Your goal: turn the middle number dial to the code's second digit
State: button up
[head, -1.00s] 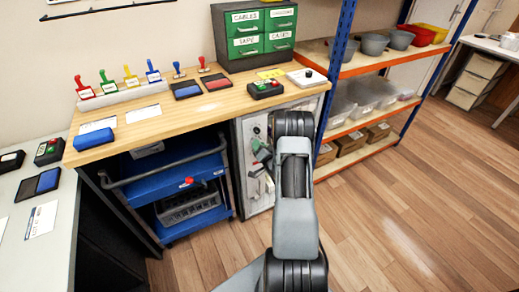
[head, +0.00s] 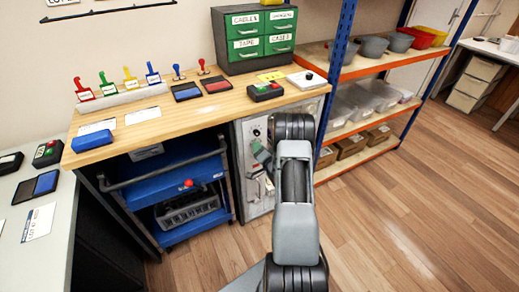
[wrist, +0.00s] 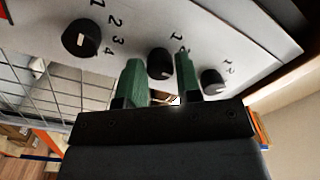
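The middle dial (wrist: 160,62) is a black round knob with a pale mark on the grey panel (wrist: 235,35), in the wrist view. It shows between the two green fingers of my gripper (wrist: 160,64), which stand apart close on either side. I cannot tell whether they touch it. Fingers and wrist hide part of the numbers around this dial. The left dial (wrist: 82,38) has printed numbers 1 to 4 beside it. The right dial (wrist: 213,82) is just right of the right finger. In the head view my gripper (head: 262,158) is at the cabinet front, partly hidden by my arm.
The grey cabinet (head: 243,135) stands under the wooden bench top (head: 180,120). A blue cart (head: 165,188) is left of it, and an orange-edged shelf (head: 350,140) is right. A yellow card (head: 270,76) lies on the bench, its text unreadable. Floor at right is clear.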

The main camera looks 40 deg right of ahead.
jog(key=o, duration=0.4)
jog(key=shift+s, duration=0.1)
jog(key=s, duration=0.4)
jog(key=s+a, duration=0.1)
jog(key=s, duration=0.8)
jog(key=shift+s+a+f, duration=0.15)
jog(key=shift+s+a, duration=0.1)
jog(key=shift+a, duration=0.15)
